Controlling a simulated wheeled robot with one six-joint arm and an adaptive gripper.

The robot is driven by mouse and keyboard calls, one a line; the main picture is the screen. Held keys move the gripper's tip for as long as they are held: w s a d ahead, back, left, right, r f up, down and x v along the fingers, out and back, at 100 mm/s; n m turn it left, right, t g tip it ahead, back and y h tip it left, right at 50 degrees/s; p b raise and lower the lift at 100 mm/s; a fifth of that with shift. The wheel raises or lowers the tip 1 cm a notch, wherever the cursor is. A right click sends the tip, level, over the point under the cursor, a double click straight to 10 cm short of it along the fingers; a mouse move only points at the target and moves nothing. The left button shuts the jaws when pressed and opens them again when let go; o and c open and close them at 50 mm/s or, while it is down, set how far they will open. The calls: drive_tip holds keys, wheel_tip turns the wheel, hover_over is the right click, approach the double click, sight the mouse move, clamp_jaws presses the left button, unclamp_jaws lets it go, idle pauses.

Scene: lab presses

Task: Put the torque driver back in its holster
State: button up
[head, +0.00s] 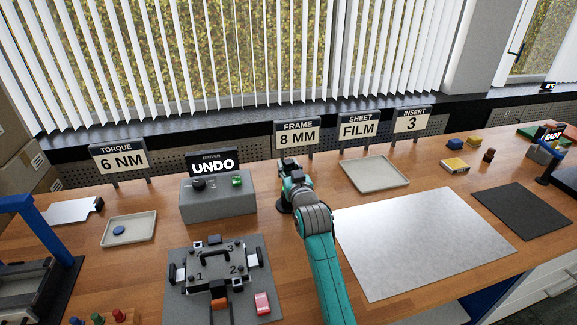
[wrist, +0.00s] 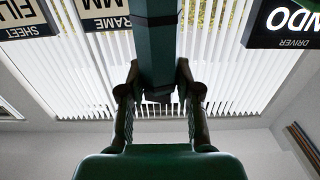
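My gripper (head: 290,172) is above the bench, right of the grey driver box (head: 218,195) with the lit UNDO sign. In the wrist view my gripper (wrist: 158,85) has its fingers closed against the two sides of a long teal body with a dark band, which looks like the torque driver (wrist: 157,50). The picture is upside down there, so the driver hangs down from the fingers. In the head view the driver is mostly hidden by my arm. A dark round piece (head: 286,206) shows just below the gripper; whether it is the holster or the driver's lower end I cannot tell.
A clamp fixture (head: 215,268) with numbered corners stands in front of the box. A tray (head: 130,240) with a blue disc is at left, an empty tray (head: 374,187) at right. A silver sheet (head: 420,235) covers the bench right of my arm. Signs line the back.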

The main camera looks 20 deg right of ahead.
drive_tip(key=o, duration=0.5)
drive_tip(key=s, duration=1.2)
drive_tip(key=shift+s, duration=0.1)
